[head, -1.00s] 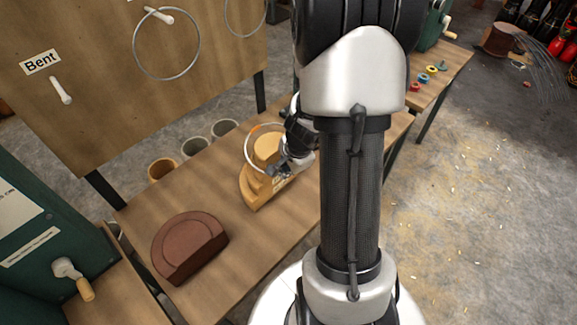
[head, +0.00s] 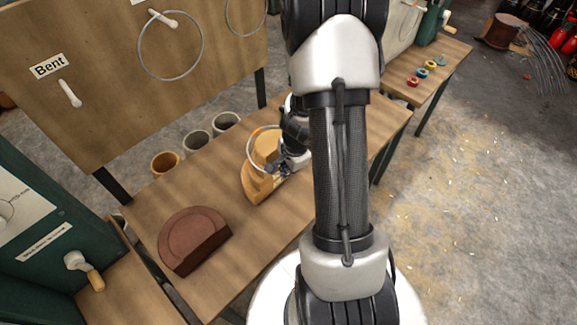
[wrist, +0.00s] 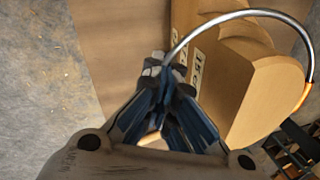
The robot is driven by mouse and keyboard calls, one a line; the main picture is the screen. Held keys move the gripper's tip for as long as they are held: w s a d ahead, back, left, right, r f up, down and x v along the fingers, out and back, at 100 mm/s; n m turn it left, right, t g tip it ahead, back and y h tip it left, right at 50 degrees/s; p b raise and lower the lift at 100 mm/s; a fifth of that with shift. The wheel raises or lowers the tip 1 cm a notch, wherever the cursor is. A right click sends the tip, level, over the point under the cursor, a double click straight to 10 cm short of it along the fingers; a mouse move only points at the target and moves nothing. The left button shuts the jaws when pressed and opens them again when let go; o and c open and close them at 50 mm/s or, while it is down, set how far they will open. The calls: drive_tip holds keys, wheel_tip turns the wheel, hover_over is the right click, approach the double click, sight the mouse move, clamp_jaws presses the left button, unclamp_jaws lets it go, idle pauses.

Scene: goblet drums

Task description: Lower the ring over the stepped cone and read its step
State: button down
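The stepped cone (head: 258,183) is a pale wooden block of rounded steps on the bench. In the wrist view its cone (wrist: 235,85) shows dark-printed white labels on a flat side face; I cannot read them surely. A thin metal ring (head: 248,151) with an orange section arcs around the cone's upper part in the head view. In the wrist view the ring (wrist: 240,13) runs from my fingertips across the cone. My gripper (head: 281,168) is shut on the ring beside the labelled face; its fingers (wrist: 166,72) meet at the ring. Whether the ring rests on a step is unclear.
A brown stepped half-round block (head: 193,240) lies on the bench (head: 225,262) to the left. A board (head: 110,90) with rings on pegs and a "Bent" label stands behind. Several cups (head: 197,143) sit behind the bench. A green crank machine (head: 40,240) is at left.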

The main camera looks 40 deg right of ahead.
drive_tip(key=shift+f+p, duration=0.2)
drive_tip(key=shift+p, duration=0.1)
drive_tip(key=shift+f+p, duration=0.15)
drive_tip(key=shift+p, duration=1)
drive_tip(key=shift+f+g+p, duration=0.5)
drive_tip(key=shift+p, duration=1.15)
drive_tip(key=shift+w+f+g+p, duration=0.15)
drive_tip(key=shift+f+g+p, duration=0.2)
drive_tip(key=shift+p, duration=2.45)
drive_tip(key=shift+f+p, duration=0.35)
drive_tip(key=shift+p, duration=1.65)
drive_tip(key=shift+s+f, duration=0.2)
drive_tip(key=shift+f, duration=0.15)
